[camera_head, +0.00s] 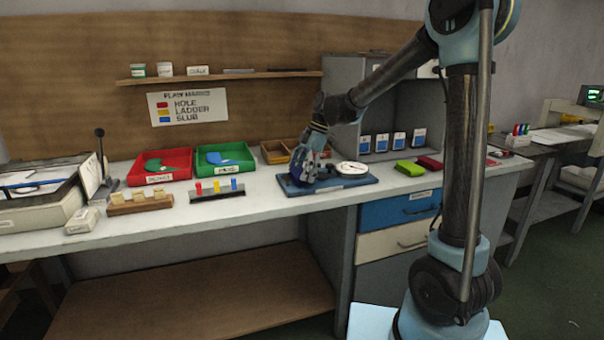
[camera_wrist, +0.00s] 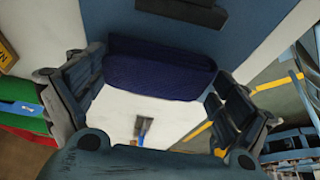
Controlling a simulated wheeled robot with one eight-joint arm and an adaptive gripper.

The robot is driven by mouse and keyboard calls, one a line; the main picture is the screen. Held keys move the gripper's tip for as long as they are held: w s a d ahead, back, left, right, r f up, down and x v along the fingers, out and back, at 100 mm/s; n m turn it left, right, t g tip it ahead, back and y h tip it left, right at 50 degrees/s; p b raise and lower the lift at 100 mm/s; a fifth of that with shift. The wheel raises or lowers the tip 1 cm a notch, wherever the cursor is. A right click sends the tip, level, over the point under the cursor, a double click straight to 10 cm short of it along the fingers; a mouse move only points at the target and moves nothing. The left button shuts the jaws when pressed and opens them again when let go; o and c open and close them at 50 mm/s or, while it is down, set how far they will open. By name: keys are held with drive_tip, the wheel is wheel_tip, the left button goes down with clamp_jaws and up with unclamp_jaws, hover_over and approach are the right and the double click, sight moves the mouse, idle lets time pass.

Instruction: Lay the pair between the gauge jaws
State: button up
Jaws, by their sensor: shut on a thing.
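The gauge is a blue base plate (camera_head: 345,184) on the bench with a round white dial (camera_head: 352,168) at its right. My gripper (camera_head: 304,174) is low over the left part of this plate. In the wrist view my gripper (camera_wrist: 154,78) is shut on a folded dark navy pair (camera_wrist: 160,70), which spans the two fingers. The blue plate (camera_wrist: 130,22) lies beyond the pair there, with a dark block (camera_wrist: 182,10) at the top edge. I cannot tell whether the pair touches the plate. The gauge jaws are not clear in the head view, where my gripper covers that part.
A red tray (camera_head: 140,182) and a green tray (camera_head: 203,174) stand to the left, behind small coloured pegs (camera_head: 217,187) and a wooden block holder (camera_head: 140,204). Green and red folded items (camera_head: 410,168) lie right of the gauge. A grey cabinet (camera_head: 343,90) stands behind.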

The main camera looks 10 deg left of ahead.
drive_tip(key=o, duration=0.7)
drive_tip(key=v, duration=1.2)
drive_tip(key=s+d+f+m+t, duration=0.1)
drive_tip(key=s+d+m, duration=0.15)
drive_tip(key=d, duration=0.35)
drive_tip(key=s+d+m, duration=0.2)
drive_tip(key=d+m, duration=0.1)
drive_tip(key=d, duration=0.3)
drive_tip(key=s+d+f+m+t+h, duration=0.1)
drive_tip(key=s+d+f+m, duration=0.5)
drive_tip(key=s+d, duration=0.1)
drive_tip(key=s+d+f+m+t+h, duration=0.1)
drive_tip(key=s+d+f+m, duration=0.5)
drive_tip(key=d, duration=0.3)
drive_tip(key=s+d+f+m+t+h, duration=0.1)
drive_tip(key=s+d+f+m+h, duration=0.1)
drive_tip(key=s+d+f+m, duration=0.4)
drive_tip(key=shift+s+d+f+m+t, duration=0.15)
drive_tip(key=shift+s+d+f, duration=0.1)
drive_tip(key=shift+s+d, duration=0.4)
drive_tip(key=shift+s+d+f+m+t, duration=0.1)
drive_tip(key=shift+s+d+f+t, duration=0.1)
drive_tip(key=shift+s+d, duration=0.4)
